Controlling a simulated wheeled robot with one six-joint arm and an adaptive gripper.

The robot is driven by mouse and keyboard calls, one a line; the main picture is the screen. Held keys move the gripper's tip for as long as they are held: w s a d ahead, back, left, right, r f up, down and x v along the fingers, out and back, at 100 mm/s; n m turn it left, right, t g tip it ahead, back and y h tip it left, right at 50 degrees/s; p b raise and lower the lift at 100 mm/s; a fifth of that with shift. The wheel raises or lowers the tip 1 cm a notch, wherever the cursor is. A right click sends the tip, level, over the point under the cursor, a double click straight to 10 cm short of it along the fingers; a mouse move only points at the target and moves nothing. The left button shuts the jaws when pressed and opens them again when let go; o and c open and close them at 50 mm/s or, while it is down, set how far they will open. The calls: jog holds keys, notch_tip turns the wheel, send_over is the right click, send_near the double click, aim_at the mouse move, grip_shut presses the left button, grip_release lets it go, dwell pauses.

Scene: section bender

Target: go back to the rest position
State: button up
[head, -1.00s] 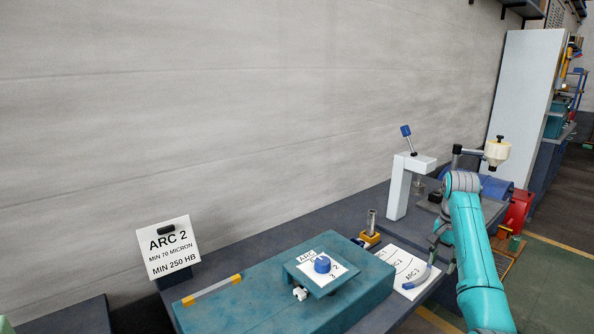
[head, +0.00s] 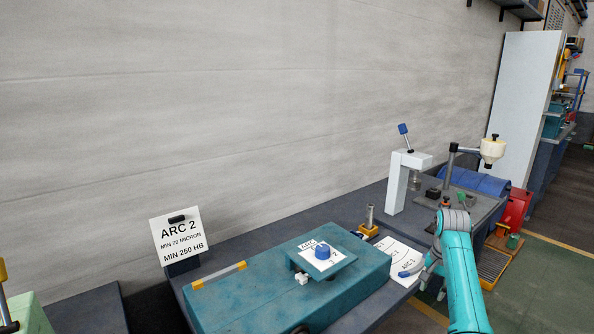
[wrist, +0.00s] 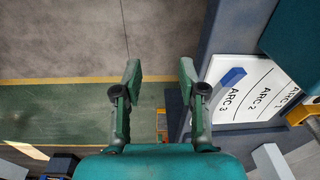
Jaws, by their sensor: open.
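My gripper (wrist: 160,82) is open and empty in the wrist view, with its two green fingers apart. Below it are the floor and the table's edge. In the head view my teal arm reaches up at the lower right, and the fingers are too small to make out. The white card with ARC 1, ARC 2 and ARC 3 sectors (head: 398,252) lies on the table just left of my arm.
A teal block (head: 235,307) with a blue-knobbed dial plate (head: 340,262) fills the front of the table. An ARC 2 sign (head: 180,238) stands behind it. A white press stand (head: 396,185) and a blue cylinder (head: 482,182) stand at the back right.

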jog(key=s+a+f+n+t, duration=0.1)
jog(key=s+a+f, duration=0.15)
jog(key=f, duration=0.55)
jog(key=s+a+f+n+t, duration=0.15)
jog(key=s+f, duration=0.25)
jog(key=f, duration=0.4)
jog(key=s+a+f+t, duration=0.1)
jog(key=s+a+f, duration=0.2)
jog(key=f, duration=0.5)
jog(key=s+a+f+n+t, duration=0.15)
jog(key=s+a+f, duration=0.3)
jog(key=s, duration=0.55)
jog(key=s+a+f+n+t, duration=0.1)
jog(key=s+a+f+t, duration=0.15)
jog(key=s+f, duration=0.45)
jog(key=s+a+r+n+t, duration=0.15)
jog(key=s+r, duration=0.35)
jog(key=s, duration=0.7)
jog(key=s+a+r+n+t, duration=0.1)
jog(key=s+a+r, duration=0.2)
jog(key=s+r, duration=0.55)
jog(key=s+a+r+n+t, duration=0.2)
jog(key=s+r+t, duration=0.1)
jog(key=s+r, duration=1.3)
notch_tip(320, 180, up, 2)
jog(key=shift+s+r+t, duration=0.1)
jog(key=shift+s+t, duration=0.25)
jog(key=shift+t, duration=0.05)
